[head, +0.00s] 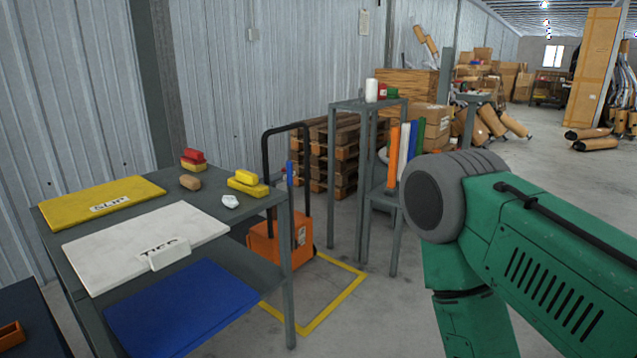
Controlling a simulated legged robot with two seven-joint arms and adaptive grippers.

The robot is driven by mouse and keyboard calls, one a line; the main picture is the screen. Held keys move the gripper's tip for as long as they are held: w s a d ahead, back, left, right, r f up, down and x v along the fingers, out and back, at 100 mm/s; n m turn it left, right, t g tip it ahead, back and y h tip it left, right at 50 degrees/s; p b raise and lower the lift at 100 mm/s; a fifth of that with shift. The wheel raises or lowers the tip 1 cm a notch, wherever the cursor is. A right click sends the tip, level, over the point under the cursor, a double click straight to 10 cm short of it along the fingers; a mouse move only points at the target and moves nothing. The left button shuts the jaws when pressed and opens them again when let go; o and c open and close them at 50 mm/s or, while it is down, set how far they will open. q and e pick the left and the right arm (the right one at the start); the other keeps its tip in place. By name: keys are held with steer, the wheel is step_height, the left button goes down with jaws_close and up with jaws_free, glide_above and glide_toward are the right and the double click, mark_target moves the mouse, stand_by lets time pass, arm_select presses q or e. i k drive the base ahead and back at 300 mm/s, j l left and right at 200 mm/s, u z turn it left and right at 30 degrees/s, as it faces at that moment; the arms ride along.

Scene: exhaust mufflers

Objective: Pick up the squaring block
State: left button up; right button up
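Several small block-like things sit on the grey table (287,265); I cannot tell for sure which is the squaring block. A white block (170,255) stands at the front edge of the white board (150,235). A tan rounded block (190,182) lies behind the boards. Yellow blocks (248,186) are stacked at the right, with a small white lump (231,202) in front. A red piece rests on a yellow one (193,161) at the back. My green right arm enters from the right, well apart from the table; neither gripper is in view.
A yellow board (103,202) lies at the back left and a blue board (183,309) at the front. Grey stands (363,106) hold coloured rolls. The floor between table and stands has yellow tape (330,312).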

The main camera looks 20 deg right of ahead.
mark_target(245, 181)
steer(key=z, duration=0.15)
steer(key=i+l+u, duration=0.15)
steer(key=u, duration=0.3)
steer(key=i+l+u, duration=0.2)
steer(key=u, duration=0.25)
steer(key=i+l+u, duration=0.1)
steer(key=l+u, duration=0.15)
steer(key=u, duration=0.15)
steer(key=i+l+u, duration=0.15)
steer(key=l, duration=0.55)
steer(key=i+l+u, duration=0.2)
steer(key=l, duration=0.55)
steer(key=i+l+u, duration=0.15)
steer(key=l, duration=0.6)
steer(key=l+u, duration=0.15)
steer(key=l, duration=0.6)
